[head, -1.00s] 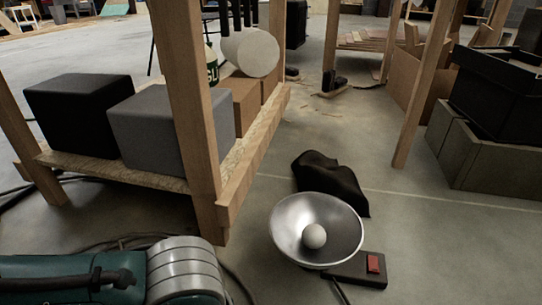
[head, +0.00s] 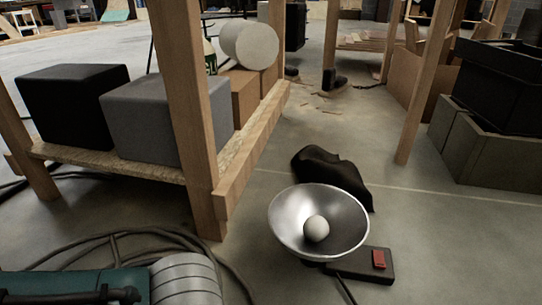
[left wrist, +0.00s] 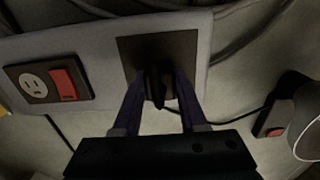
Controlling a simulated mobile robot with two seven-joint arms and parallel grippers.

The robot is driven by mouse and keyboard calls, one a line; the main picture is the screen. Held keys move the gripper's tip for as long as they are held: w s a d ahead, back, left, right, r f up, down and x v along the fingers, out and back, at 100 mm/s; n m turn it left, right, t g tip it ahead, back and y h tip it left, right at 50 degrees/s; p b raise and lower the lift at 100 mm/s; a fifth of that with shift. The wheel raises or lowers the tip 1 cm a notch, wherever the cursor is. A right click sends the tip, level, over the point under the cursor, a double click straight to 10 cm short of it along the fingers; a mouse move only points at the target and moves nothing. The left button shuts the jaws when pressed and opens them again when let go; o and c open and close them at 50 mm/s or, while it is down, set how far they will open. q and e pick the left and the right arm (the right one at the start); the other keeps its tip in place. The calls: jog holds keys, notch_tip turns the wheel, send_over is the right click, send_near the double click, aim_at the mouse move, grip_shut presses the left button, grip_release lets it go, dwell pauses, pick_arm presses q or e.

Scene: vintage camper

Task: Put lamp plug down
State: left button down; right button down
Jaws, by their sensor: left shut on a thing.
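In the left wrist view, my left gripper (left wrist: 160,108) is shut on a black plug (left wrist: 158,82). The plug is in front of a dark square plate on a pale panel (left wrist: 100,32); whether it touches the plate or sits in it I cannot tell. In the head view, the lamp (head: 290,222) is a silver bowl with a round white bulb, above a black base with a red switch. Part of it shows at the right edge of the left wrist view (left wrist: 308,122). My left gripper is outside the head view, and my right gripper is in neither view.
The panel also carries an outlet with a red switch (left wrist: 48,83). Coiled dark cables (head: 125,240) lie on the floor. A wooden shelf (head: 230,195) bears a grey box (head: 165,125) and a black box (head: 72,100). A black crumpled thing (head: 335,175) lies behind the lamp.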

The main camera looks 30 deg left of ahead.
pick_arm(q)
jog(key=shift+f, duration=0.3)
jog(key=shift+c, duration=2.2)
grip_release()
jog(key=s+d+r+n+t+h+p, duration=0.1)
jog(key=d+r+n+p, duration=0.3)
jog(key=r, duration=0.6)
jog(key=s+d+r+n+t+h+p, duration=0.1)
jog(key=d+r+p, duration=0.1)
jog(key=r+p, duration=0.65)
jog(key=s+a+r+n+t+y+b, duration=0.1)
jog(key=s+a+r+n+b, duration=0.1)
jog(key=a+r+n, duration=0.6)
jog(key=shift+s+a+t+y, duration=0.3)
jog(key=shift+s+a+y, duration=0.15)
jog(key=shift+a, duration=0.35)
